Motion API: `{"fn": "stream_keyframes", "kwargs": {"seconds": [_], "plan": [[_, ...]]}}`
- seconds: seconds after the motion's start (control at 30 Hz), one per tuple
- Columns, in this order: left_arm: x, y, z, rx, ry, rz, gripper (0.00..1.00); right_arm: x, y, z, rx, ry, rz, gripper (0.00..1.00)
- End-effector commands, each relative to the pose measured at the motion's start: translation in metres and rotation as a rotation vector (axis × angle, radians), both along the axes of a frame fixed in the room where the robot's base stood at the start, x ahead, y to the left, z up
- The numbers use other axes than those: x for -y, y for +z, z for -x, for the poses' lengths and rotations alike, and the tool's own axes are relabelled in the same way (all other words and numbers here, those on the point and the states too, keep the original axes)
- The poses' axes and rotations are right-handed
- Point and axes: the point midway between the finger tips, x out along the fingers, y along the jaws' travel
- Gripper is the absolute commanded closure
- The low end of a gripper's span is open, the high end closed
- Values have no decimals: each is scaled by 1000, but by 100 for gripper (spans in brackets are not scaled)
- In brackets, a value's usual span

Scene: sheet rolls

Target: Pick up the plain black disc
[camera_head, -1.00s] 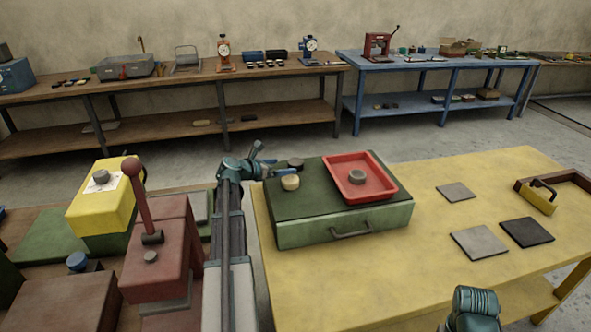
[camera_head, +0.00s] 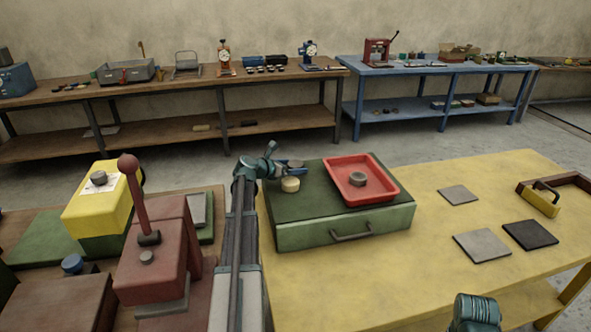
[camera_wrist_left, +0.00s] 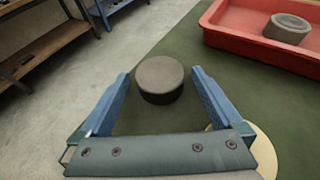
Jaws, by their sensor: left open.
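A plain dark disc (camera_wrist_left: 160,78) with a black side lies on the green top of the box, between the two blue fingers of my left gripper (camera_wrist_left: 160,92). The fingers are open, with a gap on each side of it. In the head view my left gripper (camera_head: 284,160) is at the back left of the green box, and the disc (camera_head: 295,163) is partly hidden by a finger. A cream disc (camera_head: 290,184) sits just in front; its edge (camera_wrist_left: 265,155) shows beside the gripper base. Another dark disc (camera_head: 358,179) with a marked top lies in the red tray.
The red tray (camera_head: 394,187) stands on the right of the green drawer box (camera_head: 318,235). Several flat plates, including a black one (camera_head: 530,234), lie on the yellow table (camera_head: 400,270). A red lever press (camera_head: 155,255) stands left of my arm.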

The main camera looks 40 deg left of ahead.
Motion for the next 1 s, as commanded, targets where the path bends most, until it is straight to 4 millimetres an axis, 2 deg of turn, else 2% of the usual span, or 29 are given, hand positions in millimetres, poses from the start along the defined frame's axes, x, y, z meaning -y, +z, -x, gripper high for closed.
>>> {"fn": "stream_keyframes", "kwargs": {"seconds": [0.03, 0.07, 0.5, 1.0], "plan": [[0, 0, 0, 0, 0, 0, 0, 0, 0, 0, 0, 0, 0, 50], [0, 0, 0, 0, 0, 0, 5, 0, 0, 0, 0, 0, 0, 50], [0, 0, 1, 0, 0, 0, 84, 0, 0, 0, 0, 0, 0, 50], [0, 7, 1, 0, 0, 0, 84, 0, 7, 0, 0, 0, 0, 50]]}}
